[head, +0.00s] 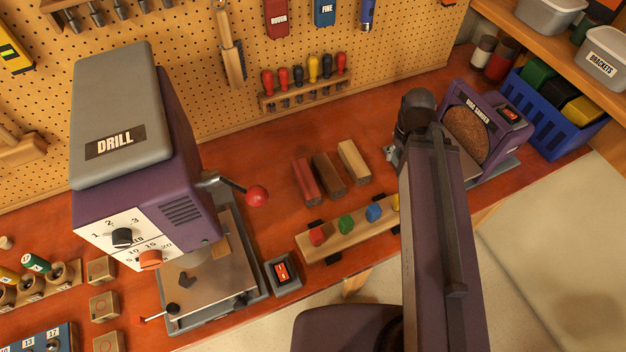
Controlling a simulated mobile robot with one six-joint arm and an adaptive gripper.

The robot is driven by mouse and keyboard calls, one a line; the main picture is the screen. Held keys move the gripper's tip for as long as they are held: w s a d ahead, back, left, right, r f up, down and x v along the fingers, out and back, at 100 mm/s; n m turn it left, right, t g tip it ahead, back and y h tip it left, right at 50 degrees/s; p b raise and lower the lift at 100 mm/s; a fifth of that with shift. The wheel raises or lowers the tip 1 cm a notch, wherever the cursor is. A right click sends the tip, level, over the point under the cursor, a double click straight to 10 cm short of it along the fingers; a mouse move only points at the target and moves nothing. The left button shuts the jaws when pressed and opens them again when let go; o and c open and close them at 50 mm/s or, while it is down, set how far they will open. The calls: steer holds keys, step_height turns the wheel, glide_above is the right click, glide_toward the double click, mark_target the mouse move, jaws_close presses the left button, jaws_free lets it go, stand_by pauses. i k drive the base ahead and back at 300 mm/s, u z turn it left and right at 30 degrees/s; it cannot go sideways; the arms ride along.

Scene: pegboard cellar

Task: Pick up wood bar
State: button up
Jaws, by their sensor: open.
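Three short wood bars lie side by side on the red-brown workbench (255,160): a reddish bar (305,182), a dark brown bar (329,175) and a pale bar (353,162). They lie apart, with narrow gaps between them. In front of them is a longer pale wood strip (330,246) with red, green, blue and yellow pieces on it; my arm hides its right end. My arm rises from the bottom edge, right of the bars. I cannot make out my gripper's fingers, and nothing visibly touches the bars.
A drill press (125,135) with a red-knobbed lever (257,196) stands left of the bars. A red-button switch box (283,272) sits at the front edge. A disc sander (490,125) and blue crate (540,112) are at right. Screwdrivers hang in a rack (305,97) behind.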

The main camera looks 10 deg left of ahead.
mark_target(309, 190)
steer(key=z, duration=0.1)
steer(key=k, duration=1.95)
steer(key=u, duration=0.45)
steer(key=i, duration=1)
steer(key=u, duration=0.05)
